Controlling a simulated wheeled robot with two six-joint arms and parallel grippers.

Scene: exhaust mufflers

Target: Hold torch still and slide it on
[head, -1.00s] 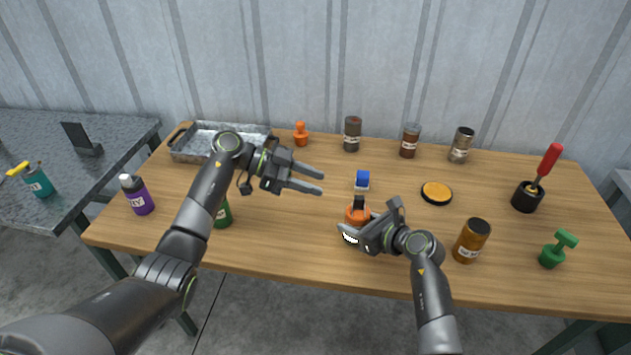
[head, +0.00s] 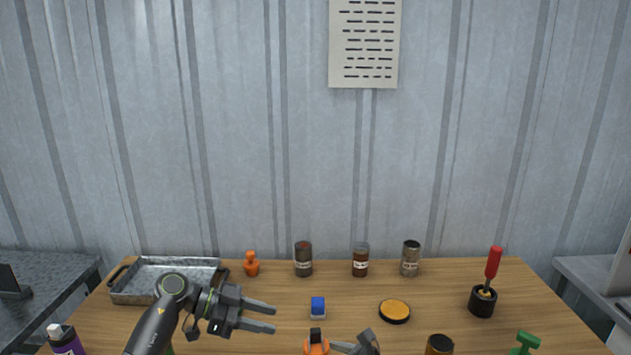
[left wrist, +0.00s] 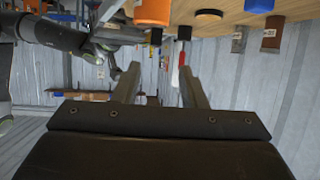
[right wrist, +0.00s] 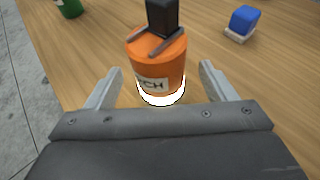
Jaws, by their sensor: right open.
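The torch (right wrist: 158,65) is an orange cylinder with a partly hidden label ending in "CH", a bright white ring at its lower end and a black block on top with two dark strips. It also shows at the bottom of the head view (head: 316,347), cut off by the edge. My right gripper (right wrist: 160,70) is open, with one finger on each side of the torch; contact is not clear. My left gripper (head: 273,318) is open and empty, left of the torch and above the table. In the left wrist view its fingers (left wrist: 164,70) are spread with nothing between them.
A blue block on a pale base (head: 318,307) stands just behind the torch. An orange-topped disc (head: 394,311) and a black pot with a red-handled tool (head: 483,302) are to the right. A metal tray (head: 128,295) is at the left. Several jars line the back.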

